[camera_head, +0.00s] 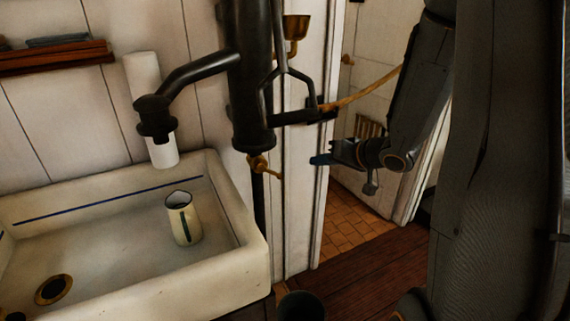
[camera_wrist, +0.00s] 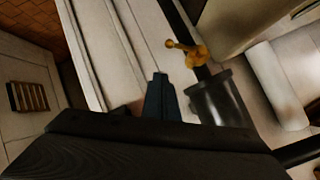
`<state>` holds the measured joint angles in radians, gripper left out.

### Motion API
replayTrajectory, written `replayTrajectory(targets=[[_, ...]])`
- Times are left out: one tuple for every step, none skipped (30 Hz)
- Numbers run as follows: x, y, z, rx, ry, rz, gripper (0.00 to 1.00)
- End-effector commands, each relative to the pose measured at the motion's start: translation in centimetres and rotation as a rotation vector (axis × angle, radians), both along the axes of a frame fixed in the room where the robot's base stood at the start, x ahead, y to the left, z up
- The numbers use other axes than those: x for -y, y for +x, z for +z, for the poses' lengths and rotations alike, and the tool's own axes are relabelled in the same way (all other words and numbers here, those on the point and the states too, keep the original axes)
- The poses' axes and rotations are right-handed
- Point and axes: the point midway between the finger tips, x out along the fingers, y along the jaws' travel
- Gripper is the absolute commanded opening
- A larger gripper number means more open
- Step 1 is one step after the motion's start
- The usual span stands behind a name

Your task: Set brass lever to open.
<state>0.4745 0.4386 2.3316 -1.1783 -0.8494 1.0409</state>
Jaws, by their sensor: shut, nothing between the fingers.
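The brass lever (camera_head: 264,166) sits on a small brass valve at the foot of the black pump (camera_head: 248,100). In the wrist view the brass lever (camera_wrist: 186,50) shows past the pump's lower end (camera_wrist: 222,102). My gripper (camera_head: 320,159) is to the right of the lever in the head view, apart from it, with its blue tips pointing left. In the wrist view my gripper (camera_wrist: 160,78) is shut and empty, with the lever up and to the right of the tips. Neither view clearly shows which setting the lever is in.
A white sink (camera_head: 225,215) with a cream jug (camera_head: 182,218) standing in it is at the left. The pump's spout (camera_head: 185,76) reaches over it, and its handle (camera_head: 365,90) extends right. A doorway (camera_head: 350,215) opens behind my gripper. A dark bucket (camera_head: 301,305) stands below.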

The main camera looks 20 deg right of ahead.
Motion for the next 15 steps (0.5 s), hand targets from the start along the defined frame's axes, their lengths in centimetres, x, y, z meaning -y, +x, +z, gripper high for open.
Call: replayTrajectory(targets=[[-0.1,-0.3,0.5,0.007,0.046,0.018,0.00],[-0.3,-0.5,0.8,0.011,0.072,0.030,0.00],[-0.4,-0.7,1.0,0.013,0.101,0.042,0.00],[-0.6,-0.8,1.1,0.014,0.117,0.049,0.00],[-0.7,-0.8,1.2,0.016,0.130,0.056,0.00],[-0.9,-0.9,1.3,0.017,0.141,0.063,0.00],[-1.0,-0.8,1.2,0.018,0.148,0.066,0.00],[-1.1,-0.7,1.2,0.017,0.150,0.068,0.00],[-1.4,-0.4,1.0,0.017,0.153,0.070,0.00],[-1.5,-0.2,0.9,0.016,0.153,0.070,0.00],[-1.8,0.1,0.7,0.016,0.153,0.070,0.00],[-2.1,0.6,0.4,0.015,0.153,0.071,0.00],[-2.4,0.9,0.2,0.015,0.153,0.071,0.00],[-2.7,1.4,0.0,0.016,0.153,0.070,0.00],[-3.1,2.0,-0.3,0.017,0.152,0.073,0.00]])
